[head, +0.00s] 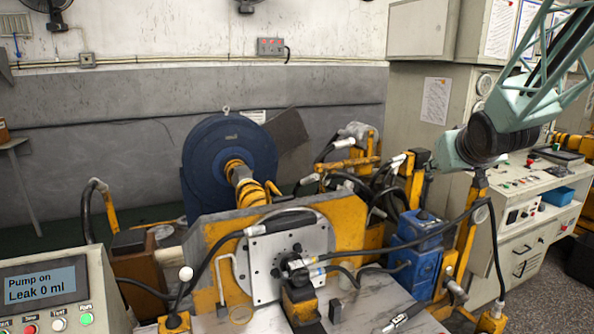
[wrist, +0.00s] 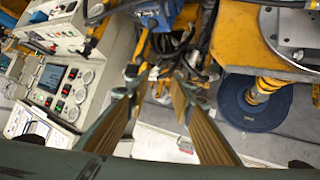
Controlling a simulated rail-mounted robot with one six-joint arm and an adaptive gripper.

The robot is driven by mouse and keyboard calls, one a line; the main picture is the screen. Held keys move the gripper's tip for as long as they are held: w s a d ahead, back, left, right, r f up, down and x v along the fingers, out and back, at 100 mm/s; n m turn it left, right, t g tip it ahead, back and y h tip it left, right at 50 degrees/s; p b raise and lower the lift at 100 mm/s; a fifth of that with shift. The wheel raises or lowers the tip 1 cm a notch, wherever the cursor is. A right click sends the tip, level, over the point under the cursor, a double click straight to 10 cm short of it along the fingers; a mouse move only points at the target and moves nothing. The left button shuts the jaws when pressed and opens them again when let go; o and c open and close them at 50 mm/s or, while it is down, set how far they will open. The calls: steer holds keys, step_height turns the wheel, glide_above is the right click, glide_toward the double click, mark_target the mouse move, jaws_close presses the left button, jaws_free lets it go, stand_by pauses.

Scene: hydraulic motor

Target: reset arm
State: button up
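My gripper (wrist: 158,80) shows in the wrist view as two fingers with brown ribbed pads. They stand apart with a gap between the tips, and I see nothing held in it. In the head view my teal arm (head: 520,100) reaches in from the upper right. Its end hangs in front of the grey cabinets, to the right of the test stand, and the fingers are hard to make out there. The hydraulic motor (head: 300,300) sits at the front of the grey mounting plate (head: 262,262), with black hoses at it. My gripper is well apart from it.
A control box (head: 60,290) at the lower left reads "Pump on" and "Leak 0 ml". A blue flywheel (head: 215,155) stands behind the yellow bracket. Yellow posts, hoses and a blue unit (head: 415,255) crowd the area below my arm. A control desk (head: 530,190) is at the right.

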steer(key=s+a+f+g, duration=0.1)
steer(key=s+a, duration=0.5)
steer(key=s, duration=1.1)
steer(key=s+a+f+g+y, duration=0.1)
steer(key=s+a+g, duration=0.3)
steer(key=s, duration=1.4)
steer(key=s+a+f+g+y, duration=0.1)
steer(key=s+a, duration=0.8)
steer(key=s, duration=0.9)
steer(key=shift+a+f+g, duration=0.2)
steer(key=shift+g, duration=0.5)
